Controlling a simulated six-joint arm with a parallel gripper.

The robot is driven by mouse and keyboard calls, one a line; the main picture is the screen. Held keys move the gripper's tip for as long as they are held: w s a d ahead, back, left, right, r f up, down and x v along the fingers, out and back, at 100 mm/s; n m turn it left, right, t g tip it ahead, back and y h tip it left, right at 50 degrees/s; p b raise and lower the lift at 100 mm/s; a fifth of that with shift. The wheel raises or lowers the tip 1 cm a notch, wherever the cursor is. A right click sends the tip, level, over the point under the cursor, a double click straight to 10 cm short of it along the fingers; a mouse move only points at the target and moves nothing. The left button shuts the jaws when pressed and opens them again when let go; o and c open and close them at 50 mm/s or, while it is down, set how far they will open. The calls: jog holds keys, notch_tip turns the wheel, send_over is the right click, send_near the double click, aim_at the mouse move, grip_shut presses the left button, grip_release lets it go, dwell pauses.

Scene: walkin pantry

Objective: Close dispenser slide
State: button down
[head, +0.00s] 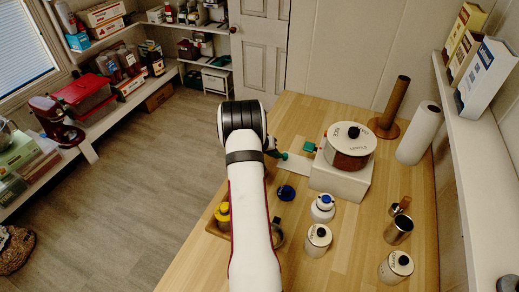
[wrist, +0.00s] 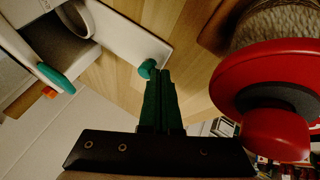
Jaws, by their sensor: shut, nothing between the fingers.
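The dispenser (head: 349,146), a dark red drum with a white lid, stands on a white block (head: 340,180) on the wooden counter. A flat white slide plate (head: 293,166) sticks out to the left of the block. In the wrist view the plate (wrist: 125,38) carries a round green knob (wrist: 148,68) near its end. A second green handle (head: 309,147) sits on the dispenser's left side, also in the wrist view (wrist: 56,78). My gripper (head: 276,153) is shut and empty at the plate's outer end. Its green fingertips (wrist: 157,80) are right at the knob; contact is unclear.
A blue lid (head: 286,192), a white bottle (head: 322,208), labelled jars (head: 318,239) and a metal cup (head: 398,230) stand nearer on the counter. A paper roll (head: 419,133) is at right. A large red round object (wrist: 270,95) fills the wrist view's right side.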

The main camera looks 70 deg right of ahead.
aim_at(290, 161)
jog(key=shift+s, duration=1.4)
jog(key=shift+s, duration=0.1)
jog(key=v, duration=1.6)
jog(key=shift+w+a, duration=0.1)
jog(key=shift+w, duration=0.25)
jog(key=w+a+r+n+t+y, duration=0.1)
jog(key=w+a+r+n, duration=0.15)
jog(key=a, duration=0.95)
jog(key=w+a+r+n+t+y, duration=0.15)
jog(key=a+r, duration=0.25)
jog(key=a, duration=0.9)
jog(key=s+a+n+y, duration=0.2)
jog(key=s+a, duration=0.3)
jog(key=a, duration=0.6)
jog(key=s+a+n+y, duration=0.2)
jog(key=s+a+y, duration=0.2)
jog(key=a, duration=0.8)
jog(key=shift+s+n, duration=0.3)
jog(key=shift+s, duration=0.3)
jog(key=shift+r+t, duration=0.15)
jog(key=shift+t, duration=0.1)
